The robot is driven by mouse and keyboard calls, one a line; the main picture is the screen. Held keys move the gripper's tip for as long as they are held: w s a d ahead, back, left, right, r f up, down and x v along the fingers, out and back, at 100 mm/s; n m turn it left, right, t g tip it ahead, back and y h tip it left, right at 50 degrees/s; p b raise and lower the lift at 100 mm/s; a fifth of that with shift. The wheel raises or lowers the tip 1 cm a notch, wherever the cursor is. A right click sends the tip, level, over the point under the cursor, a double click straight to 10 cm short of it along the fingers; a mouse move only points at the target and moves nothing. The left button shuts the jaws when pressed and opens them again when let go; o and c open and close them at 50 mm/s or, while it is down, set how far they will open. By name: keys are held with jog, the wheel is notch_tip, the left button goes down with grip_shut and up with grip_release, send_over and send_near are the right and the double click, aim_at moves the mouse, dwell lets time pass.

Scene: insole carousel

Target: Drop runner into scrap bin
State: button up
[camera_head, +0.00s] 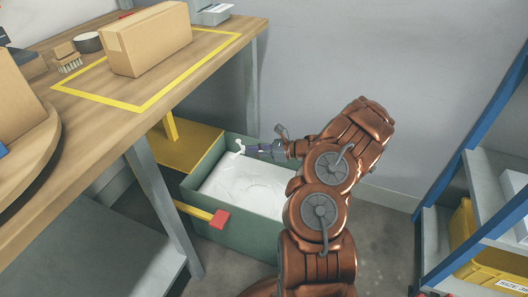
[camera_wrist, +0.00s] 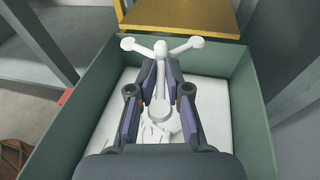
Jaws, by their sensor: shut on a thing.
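The runner (camera_wrist: 161,88) is a white branched piece with a long stem, round knobs and a wide cross-arm at its far end. My gripper (camera_wrist: 160,75) is shut on its stem, one finger on each side. In the head view, my gripper (camera_head: 262,149) holds the runner (camera_head: 240,147) over the scrap bin. The scrap bin (camera_head: 235,240) is a green open-topped box on the floor. It also fills much of the wrist view (camera_wrist: 258,110). White material lies inside it, with a few white pieces below my gripper.
A wooden workbench (camera_head: 215,60) with a cardboard box (camera_head: 148,40) stands above and left of the bin. A yellow panel (camera_head: 185,150) and a red-tipped yellow bar (camera_head: 220,220) adjoin the bin. A blue-framed shelf (camera_head: 485,165) is at right.

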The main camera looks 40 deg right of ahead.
notch_tip(320, 180, down, 8)
jog(key=s+d+b, duration=0.2)
jog(key=b, duration=0.1)
jog(key=shift+s+d+t+b, duration=0.15)
jog(key=shift+d+t+b, duration=0.15)
jog(key=shift+d+b, duration=0.1)
jog(key=shift+f, duration=0.1)
jog(key=o, duration=0.8)
jog(key=shift+o, duration=0.2)
jog(key=shift+r, duration=5)
